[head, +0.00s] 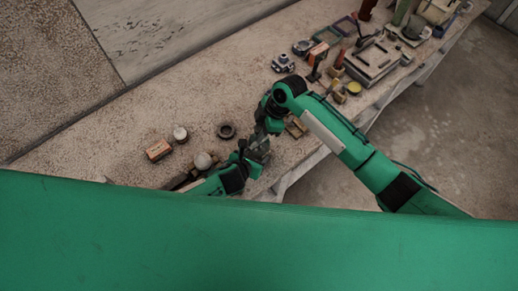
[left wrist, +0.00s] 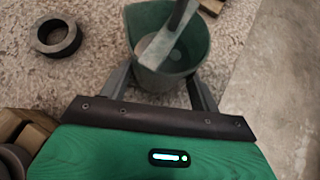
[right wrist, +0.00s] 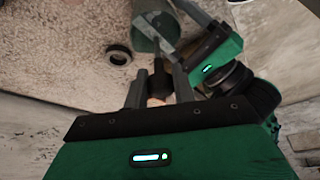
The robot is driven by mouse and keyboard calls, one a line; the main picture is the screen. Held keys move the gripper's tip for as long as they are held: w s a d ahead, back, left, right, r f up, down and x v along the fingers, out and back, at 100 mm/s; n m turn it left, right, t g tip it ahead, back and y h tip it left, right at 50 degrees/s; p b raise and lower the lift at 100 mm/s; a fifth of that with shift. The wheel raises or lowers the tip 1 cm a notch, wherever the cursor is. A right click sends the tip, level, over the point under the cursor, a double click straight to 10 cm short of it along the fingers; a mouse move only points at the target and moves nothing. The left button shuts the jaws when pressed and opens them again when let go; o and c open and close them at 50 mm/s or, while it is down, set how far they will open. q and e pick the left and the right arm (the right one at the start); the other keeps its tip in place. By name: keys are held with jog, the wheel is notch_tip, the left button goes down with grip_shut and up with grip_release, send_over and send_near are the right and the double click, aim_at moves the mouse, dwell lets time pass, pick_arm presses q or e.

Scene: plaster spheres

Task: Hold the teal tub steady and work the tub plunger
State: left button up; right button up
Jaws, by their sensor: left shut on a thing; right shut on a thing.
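The teal tub (left wrist: 143,22) is open at the top in the left wrist view. My left gripper (left wrist: 160,84) is shut on it, one finger on each side. The tub (right wrist: 152,28) also shows at the top of the right wrist view, beside my left gripper's fingers. My right gripper (right wrist: 158,88) is shut on the dark handle of the tub plunger (right wrist: 158,74). In the left wrist view a dark bar and a grey strip cross the tub's mouth; how deep the plunger reaches is unclear. In the head view both grippers meet closely near the bench's front edge.
A dark ring (head: 226,130) lies on the bench (head: 130,125) beside the tub. Several tools and trays crowd the far right. The bench's back left is clear.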

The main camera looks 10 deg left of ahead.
aim_at(256, 143)
dwell(0.5)
jog(key=shift+f, duration=2.05)
jog(key=shift+r, duration=2.25)
jog(key=shift+f, duration=2.25)
jog(key=o, duration=1)
